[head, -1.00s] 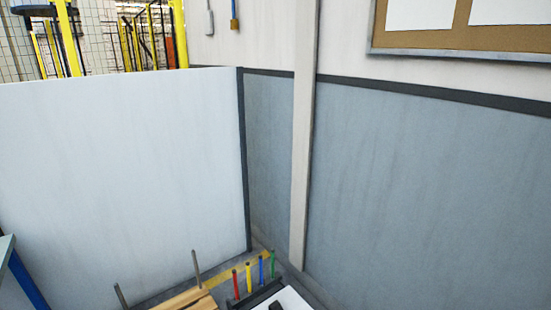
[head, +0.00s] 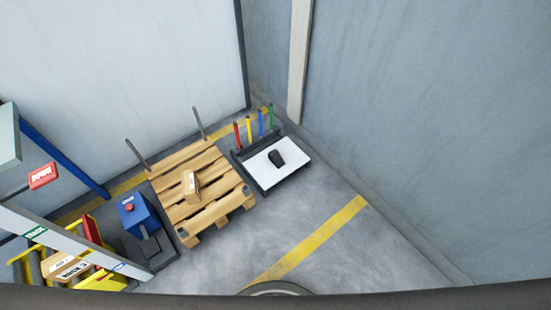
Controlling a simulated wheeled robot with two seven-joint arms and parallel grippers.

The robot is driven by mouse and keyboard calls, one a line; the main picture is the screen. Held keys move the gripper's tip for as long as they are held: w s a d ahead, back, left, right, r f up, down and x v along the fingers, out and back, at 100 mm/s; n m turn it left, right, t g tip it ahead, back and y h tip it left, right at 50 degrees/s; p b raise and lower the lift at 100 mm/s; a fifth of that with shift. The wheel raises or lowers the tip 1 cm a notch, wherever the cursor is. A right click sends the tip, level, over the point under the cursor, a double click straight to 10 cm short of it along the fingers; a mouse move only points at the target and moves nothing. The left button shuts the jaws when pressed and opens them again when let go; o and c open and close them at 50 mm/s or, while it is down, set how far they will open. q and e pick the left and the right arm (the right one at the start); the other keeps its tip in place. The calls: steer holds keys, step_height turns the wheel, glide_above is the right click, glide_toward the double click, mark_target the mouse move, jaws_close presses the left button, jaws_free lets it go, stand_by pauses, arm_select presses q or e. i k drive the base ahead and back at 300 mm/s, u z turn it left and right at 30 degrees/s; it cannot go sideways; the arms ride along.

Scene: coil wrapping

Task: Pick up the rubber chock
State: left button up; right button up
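In the head view a small black block (head: 276,158), which looks like the rubber chock, lies on a white-topped low platform (head: 291,172) with a dark edge. The platform stands on the floor near the wall corner, to the right of a wooden pallet. The block appears to lie alone on the white surface, with nothing touching it. Neither of my grippers is in view.
The wooden pallet (head: 215,211) carries a small tan block (head: 190,186). Red, yellow, blue and green posts (head: 271,117) stand behind the platform. A blue box (head: 138,215) with a red button and a yellow roller frame are at left.

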mark_target(274, 156)
steer(key=z, duration=0.8)
steer(key=i, duration=0.8)
steer(key=z, duration=0.35)
